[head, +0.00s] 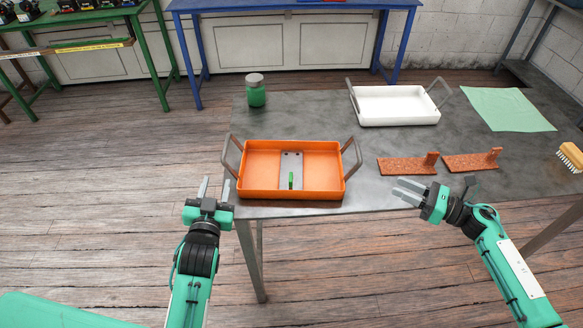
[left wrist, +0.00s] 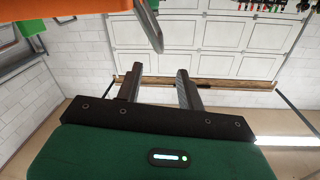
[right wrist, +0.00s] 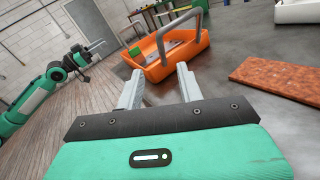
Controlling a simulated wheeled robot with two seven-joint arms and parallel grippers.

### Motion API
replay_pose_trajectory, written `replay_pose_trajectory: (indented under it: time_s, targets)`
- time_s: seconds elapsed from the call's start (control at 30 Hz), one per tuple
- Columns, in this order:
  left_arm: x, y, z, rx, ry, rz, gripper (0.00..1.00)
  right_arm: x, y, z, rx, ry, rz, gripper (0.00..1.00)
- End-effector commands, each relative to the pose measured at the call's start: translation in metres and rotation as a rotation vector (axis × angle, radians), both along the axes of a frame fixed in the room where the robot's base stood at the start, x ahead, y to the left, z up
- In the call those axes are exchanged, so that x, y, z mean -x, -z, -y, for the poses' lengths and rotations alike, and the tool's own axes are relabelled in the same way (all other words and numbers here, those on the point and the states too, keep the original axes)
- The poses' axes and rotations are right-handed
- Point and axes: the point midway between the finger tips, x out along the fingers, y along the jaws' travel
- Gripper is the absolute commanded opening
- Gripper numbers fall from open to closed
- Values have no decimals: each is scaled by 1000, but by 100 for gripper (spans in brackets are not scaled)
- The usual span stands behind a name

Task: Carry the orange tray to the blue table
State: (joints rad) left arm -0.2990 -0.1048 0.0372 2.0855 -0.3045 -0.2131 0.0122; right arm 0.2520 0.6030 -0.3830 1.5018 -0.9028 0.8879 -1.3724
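The orange tray (head: 262,172) sits on the grey table near its front left corner, with a grey handle at each end. A grey plate with a small green piece (head: 291,172) lies inside it. The blue table (head: 300,4) stands at the back by the wall. My left gripper (head: 214,186) is open and empty, just left of the tray's left handle. In the left wrist view its fingers (left wrist: 160,90) are apart. My right gripper (head: 408,190) is open and empty, right of the tray by the table's front edge. The right wrist view shows the tray (right wrist: 172,60) beyond the open fingers (right wrist: 160,85).
On the grey table (head: 330,110) are a green jar (head: 256,92), a white tray (head: 396,106), a green cloth (head: 508,109), two reddish-brown brackets (head: 407,165) and a brush (head: 571,155). A green table (head: 70,18) stands at the back left. Wooden floor lies open between the tables.

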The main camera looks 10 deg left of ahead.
Motion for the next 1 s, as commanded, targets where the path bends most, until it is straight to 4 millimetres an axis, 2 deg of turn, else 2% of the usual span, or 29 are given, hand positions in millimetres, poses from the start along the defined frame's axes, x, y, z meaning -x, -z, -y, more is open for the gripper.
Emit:
replay_pose_trajectory:
  time_s: [0.17,0.33,0.8,1.0]
  targets:
    - [-2,0,0,0,0,0,38,-1,0,-2,-2,1,-1,37]
    - [-17,0,-2,-1,0,1,38,-7,0,-16,-4,1,-2,37]
    - [-94,0,-13,0,0,0,38,-38,-1,-87,-5,1,-1,37]
    - [-121,-1,-16,0,0,0,38,-49,-1,-113,-5,1,-2,37]
